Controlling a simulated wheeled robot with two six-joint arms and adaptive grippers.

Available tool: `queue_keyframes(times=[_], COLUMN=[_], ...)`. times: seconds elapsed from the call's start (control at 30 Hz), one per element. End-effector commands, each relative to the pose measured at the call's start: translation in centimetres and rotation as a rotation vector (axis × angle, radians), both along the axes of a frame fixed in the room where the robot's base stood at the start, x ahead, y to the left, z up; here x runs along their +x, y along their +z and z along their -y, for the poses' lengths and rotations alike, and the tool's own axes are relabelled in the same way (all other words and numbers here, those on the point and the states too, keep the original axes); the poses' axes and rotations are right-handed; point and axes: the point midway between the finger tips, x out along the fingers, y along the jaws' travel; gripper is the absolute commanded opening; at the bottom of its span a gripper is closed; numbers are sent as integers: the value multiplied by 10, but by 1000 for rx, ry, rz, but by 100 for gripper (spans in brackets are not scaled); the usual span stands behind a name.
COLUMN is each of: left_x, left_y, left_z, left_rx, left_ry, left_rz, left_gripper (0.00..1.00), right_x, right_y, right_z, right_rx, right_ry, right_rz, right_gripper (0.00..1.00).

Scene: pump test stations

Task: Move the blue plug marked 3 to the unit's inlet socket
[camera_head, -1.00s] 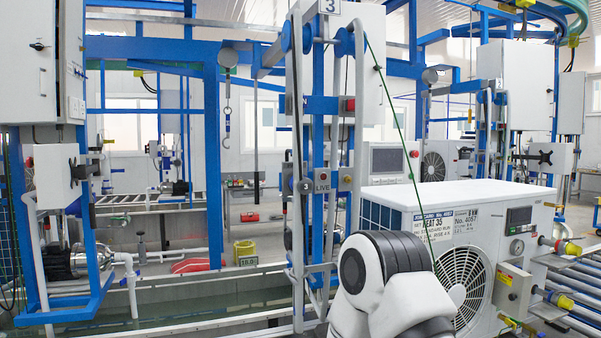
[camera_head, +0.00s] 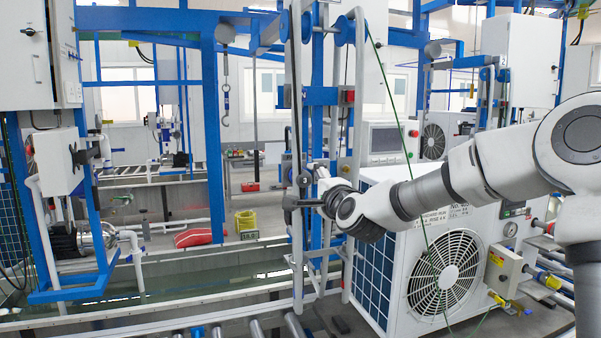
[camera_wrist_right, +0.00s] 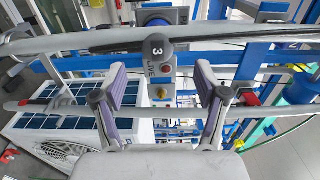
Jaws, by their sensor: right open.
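A dark round piece marked 3 (camera_wrist_right: 158,47) sits beside a panel lettered LIVE (camera_wrist_right: 160,68) on the blue frame. It looks dark grey, and I cannot tell whether it is the plug or a knob. My right gripper (camera_wrist_right: 160,80) is open, with its two purple-padded fingers on either side of the panel and nothing held. The white unit (camera_head: 400,225) stands right of the rack. A fitting block (camera_head: 504,271) is at its right; I cannot tell which socket is the inlet.
A green cord (camera_head: 405,140) hangs in front of the unit. White pipes (camera_wrist_right: 60,43) cross close to the right fingers. A roller conveyor (camera_head: 293,325) runs along the front. A yellow container (camera_head: 246,222) stands behind the rack.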

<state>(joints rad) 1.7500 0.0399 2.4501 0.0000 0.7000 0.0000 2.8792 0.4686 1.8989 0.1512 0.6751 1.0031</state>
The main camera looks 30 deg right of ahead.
Motion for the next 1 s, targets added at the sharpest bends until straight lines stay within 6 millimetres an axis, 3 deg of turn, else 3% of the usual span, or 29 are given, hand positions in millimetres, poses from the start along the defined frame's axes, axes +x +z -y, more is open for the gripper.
queue_keyframes(times=[0.37,0.7,1.0], left_x=[0,0,0], left_y=[3,21,17], left_z=[0,0,0], left_rx=[0,0,0], left_ry=[0,0,0], left_rz=[0,0,0], left_gripper=[50,50,50], right_x=[6,51,84], right_y=[0,1,-2], right_z=[1,12,20], right_rx=[-2,-5,-4], right_ry=[0,0,1], right_rz=[-3,-4,-3], right_gripper=[73,73,73])
